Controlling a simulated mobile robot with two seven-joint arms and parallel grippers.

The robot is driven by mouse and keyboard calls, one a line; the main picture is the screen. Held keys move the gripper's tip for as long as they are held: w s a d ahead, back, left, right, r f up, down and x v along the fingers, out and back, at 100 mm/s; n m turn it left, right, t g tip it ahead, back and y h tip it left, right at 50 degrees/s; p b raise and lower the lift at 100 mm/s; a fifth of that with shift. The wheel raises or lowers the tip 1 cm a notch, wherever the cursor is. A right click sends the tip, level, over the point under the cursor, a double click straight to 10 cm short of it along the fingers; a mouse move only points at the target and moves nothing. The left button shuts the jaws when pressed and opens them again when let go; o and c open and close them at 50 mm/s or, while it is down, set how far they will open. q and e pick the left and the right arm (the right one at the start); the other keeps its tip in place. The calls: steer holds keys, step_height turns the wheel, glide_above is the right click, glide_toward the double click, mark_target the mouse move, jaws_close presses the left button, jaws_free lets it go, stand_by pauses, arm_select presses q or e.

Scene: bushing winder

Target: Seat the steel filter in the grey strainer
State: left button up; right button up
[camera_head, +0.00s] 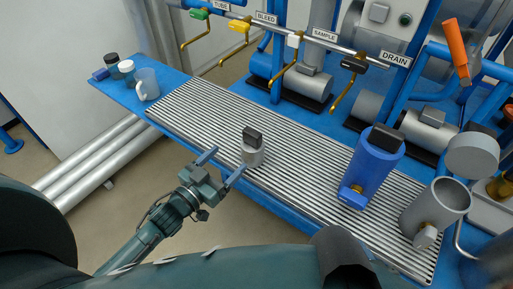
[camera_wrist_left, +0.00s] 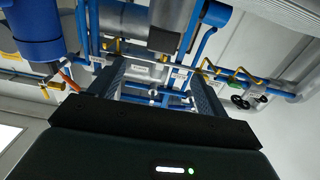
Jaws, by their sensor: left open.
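The steel filter (camera_head: 253,156), a short grey cylinder with a black block handle on top, stands upright on the ribbed bench top near its front edge. The grey strainer (camera_head: 434,207) is a wide, open-topped grey cylinder with a brass fitting low on its front, at the bench's right end. My left gripper (camera_head: 221,166) is open and empty, just left of the filter and apart from it, fingers pointing towards the bench. Its fingers also show in the left wrist view (camera_wrist_left: 160,88); I cannot tell for sure whether the filter shows there. My right gripper is out of view.
A blue strainer (camera_head: 375,165) with a black top stands between the filter and the grey strainer. A grey round lid (camera_head: 472,156) is beside the grey strainer. A mug (camera_head: 147,84) and small jars are at the far left. Pipes and labelled valves line the back.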

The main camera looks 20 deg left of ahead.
mark_target(249, 136)
arm_select(q)
steer(key=x, duration=1.2)
steer(key=shift+w+a+r+b, duration=0.1)
steer(key=shift+w+b, duration=0.05)
steer(key=shift+b, duration=0.15)
steer(key=c, duration=1.4)
